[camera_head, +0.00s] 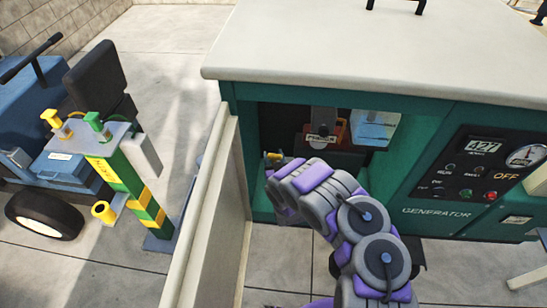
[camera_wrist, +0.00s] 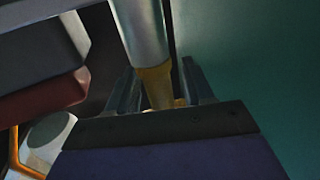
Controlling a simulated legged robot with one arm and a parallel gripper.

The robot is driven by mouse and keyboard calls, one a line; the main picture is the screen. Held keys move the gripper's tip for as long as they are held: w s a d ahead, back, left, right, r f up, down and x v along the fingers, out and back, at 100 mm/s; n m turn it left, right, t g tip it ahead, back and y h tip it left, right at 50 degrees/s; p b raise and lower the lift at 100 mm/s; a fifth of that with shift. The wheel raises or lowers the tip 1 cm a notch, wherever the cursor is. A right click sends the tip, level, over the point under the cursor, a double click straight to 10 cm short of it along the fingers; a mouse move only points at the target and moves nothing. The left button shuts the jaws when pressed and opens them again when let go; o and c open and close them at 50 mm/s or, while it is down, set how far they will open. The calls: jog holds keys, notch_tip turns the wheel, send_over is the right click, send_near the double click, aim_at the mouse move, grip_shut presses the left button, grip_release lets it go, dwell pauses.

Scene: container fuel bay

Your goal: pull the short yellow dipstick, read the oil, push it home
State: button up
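The short yellow dipstick shows as a small yellow piece (camera_head: 273,155) at the left of the generator's open bay in the head view. In the wrist view its yellow part (camera_wrist: 157,88) tapers down from the end of a grey tube (camera_wrist: 139,30) and passes between my two fingers. My gripper (camera_wrist: 162,88) has one finger on each side of it. Narrow dark gaps seem to show beside the yellow, and its lower end is hidden by the gripper body, so I cannot tell whether the fingers press on it. No oil mark is visible.
The green generator (camera_head: 436,185) has a panel reading 427 at right. A pale upright panel (camera_head: 208,215) stands close left of my arm. Inside the bay are a dark labelled part (camera_head: 321,140) and a pale container (camera_head: 374,128). A post with yellow and green handles (camera_head: 130,175) stands farther left.

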jog(key=shift+o, duration=0.2)
jog(key=shift+s, duration=0.1)
jog(key=p+v, duration=0.7)
jog(key=v, duration=1)
dwell(0.3)
